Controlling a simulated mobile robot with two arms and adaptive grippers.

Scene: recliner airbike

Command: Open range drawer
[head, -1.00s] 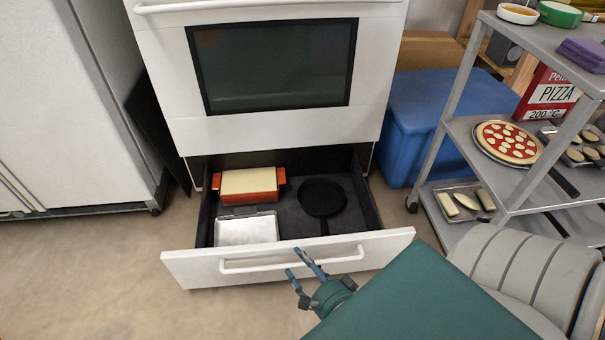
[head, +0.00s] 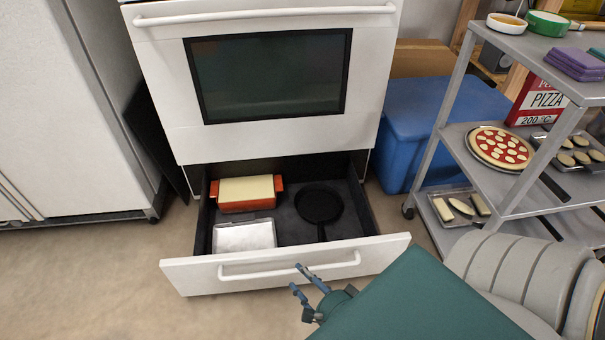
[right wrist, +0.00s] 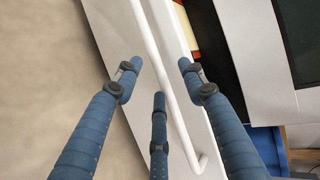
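The range drawer (head: 190,277) is pulled out below the white oven (head: 270,140), with its inside in plain view. Its white bar handle (head: 290,266) runs along the front panel. My right gripper (head: 304,281) is open in front of the right part of the handle. In the right wrist view the fingers of my right gripper (right wrist: 158,85) are spread, and the handle (right wrist: 172,85) passes between them without being clamped. My left gripper is not in view.
The drawer holds an orange dish (head: 246,205), a metal tray (head: 244,236) and a black pan (head: 319,206). A grey shelf cart (head: 520,190) and a blue bin (head: 430,115) stand to the right. A white cabinet (head: 70,120) stands left. Floor is clear at front left.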

